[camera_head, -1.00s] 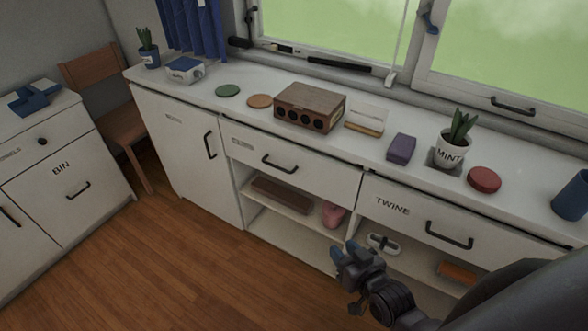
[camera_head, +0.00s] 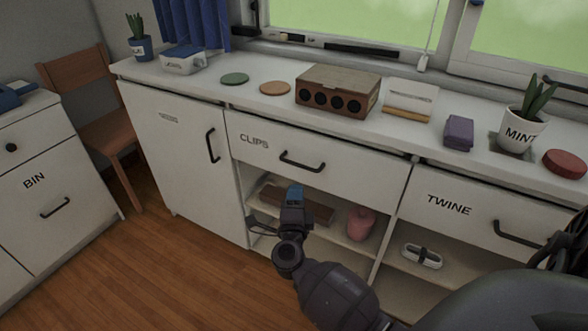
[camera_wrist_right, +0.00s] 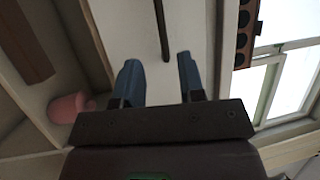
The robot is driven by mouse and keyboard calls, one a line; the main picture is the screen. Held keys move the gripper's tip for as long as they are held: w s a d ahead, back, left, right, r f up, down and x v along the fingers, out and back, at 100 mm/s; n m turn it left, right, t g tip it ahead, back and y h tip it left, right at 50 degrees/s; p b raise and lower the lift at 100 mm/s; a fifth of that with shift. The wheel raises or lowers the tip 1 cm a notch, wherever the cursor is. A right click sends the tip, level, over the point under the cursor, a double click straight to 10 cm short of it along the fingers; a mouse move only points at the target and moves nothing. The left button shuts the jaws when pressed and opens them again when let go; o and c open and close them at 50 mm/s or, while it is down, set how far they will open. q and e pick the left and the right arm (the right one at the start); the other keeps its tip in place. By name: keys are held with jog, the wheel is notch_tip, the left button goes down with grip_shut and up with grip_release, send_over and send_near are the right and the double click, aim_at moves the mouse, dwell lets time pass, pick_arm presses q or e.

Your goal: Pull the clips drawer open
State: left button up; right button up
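The clips drawer (camera_head: 340,172) is white, marked CLIPS, and shut flush under the countertop. Its dark bar handle (camera_head: 301,162) sits at the middle of its front. My right gripper (camera_head: 295,192) is below and in front of this handle in the head view, near the open shelf. In the right wrist view its two blue fingers (camera_wrist_right: 160,80) are spread apart with nothing between them. A dark bar, the handle (camera_wrist_right: 162,30), shows beyond the fingertips, apart from them. My left gripper is not in view.
The twine drawer (camera_head: 470,205) is at the right, shut. Below the clips drawer an open shelf holds a brown box (camera_head: 318,208) and a pink object (camera_head: 360,224). A cupboard door (camera_head: 175,150) stands left. A speaker-like wooden box (camera_head: 337,90) stands on the countertop.

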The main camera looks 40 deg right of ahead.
aim_at(299, 164)
jog(key=shift+b+x, duration=0.7)
jog(key=shift+x, duration=4.65)
jog(key=shift+c, duration=0.3)
grip_shut()
